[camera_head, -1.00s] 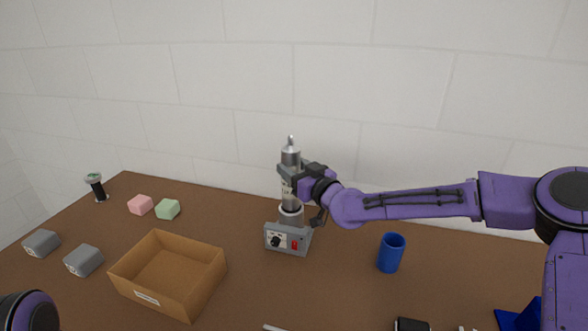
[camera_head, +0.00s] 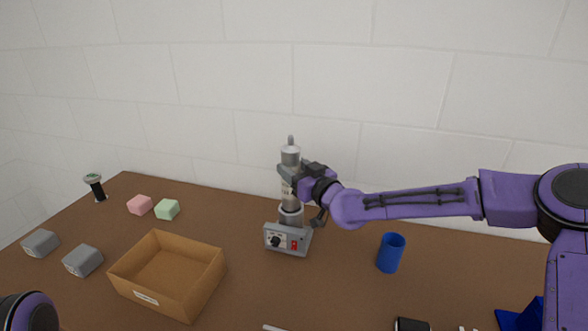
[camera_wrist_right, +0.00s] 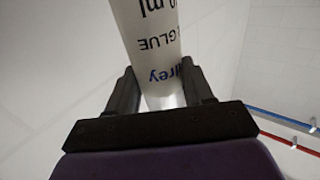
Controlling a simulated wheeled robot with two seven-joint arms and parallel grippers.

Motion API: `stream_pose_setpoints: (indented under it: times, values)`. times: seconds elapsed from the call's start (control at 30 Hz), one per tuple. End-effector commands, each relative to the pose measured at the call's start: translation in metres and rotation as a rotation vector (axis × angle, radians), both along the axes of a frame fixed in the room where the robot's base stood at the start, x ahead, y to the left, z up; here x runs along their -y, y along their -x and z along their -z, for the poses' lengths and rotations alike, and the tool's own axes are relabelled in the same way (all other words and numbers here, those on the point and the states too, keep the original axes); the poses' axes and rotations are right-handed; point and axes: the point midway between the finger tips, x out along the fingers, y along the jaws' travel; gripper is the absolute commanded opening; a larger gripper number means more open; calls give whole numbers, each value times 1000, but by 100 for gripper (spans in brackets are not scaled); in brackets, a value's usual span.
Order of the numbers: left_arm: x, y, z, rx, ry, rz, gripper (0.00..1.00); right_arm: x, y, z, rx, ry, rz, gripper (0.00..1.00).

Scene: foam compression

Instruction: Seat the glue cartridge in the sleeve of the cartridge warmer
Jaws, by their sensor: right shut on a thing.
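The glue cartridge (camera_head: 290,155) is a pale, upright cylinder with a grey nozzle on top. My right gripper (camera_head: 291,174) is shut around its body. In the right wrist view the cartridge (camera_wrist_right: 165,50), with printed lettering, stands between the two dark fingers of the gripper (camera_wrist_right: 162,95). The cartridge warmer (camera_head: 288,238) is a grey box with a black knob and a red switch, with a round sleeve (camera_head: 291,214) on top. The cartridge's lower end is at the sleeve; how deep it sits I cannot tell. My left gripper is not in view.
An open cardboard box (camera_head: 170,275) stands left of the warmer. A blue cup (camera_head: 391,252) stands to the right. Pink (camera_head: 140,204) and green (camera_head: 167,209) blocks, two grey blocks (camera_head: 83,260) and a black spool-like item (camera_head: 95,187) lie at left.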

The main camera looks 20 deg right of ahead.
Motion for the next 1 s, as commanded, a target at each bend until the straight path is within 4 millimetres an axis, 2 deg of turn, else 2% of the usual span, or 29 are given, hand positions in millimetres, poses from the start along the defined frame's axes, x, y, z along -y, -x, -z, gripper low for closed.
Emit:
stream_pose_setpoints:
  times: [1.0]
  values:
    - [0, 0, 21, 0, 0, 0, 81, 0, 1, 21, 3, 1, -1, 6]
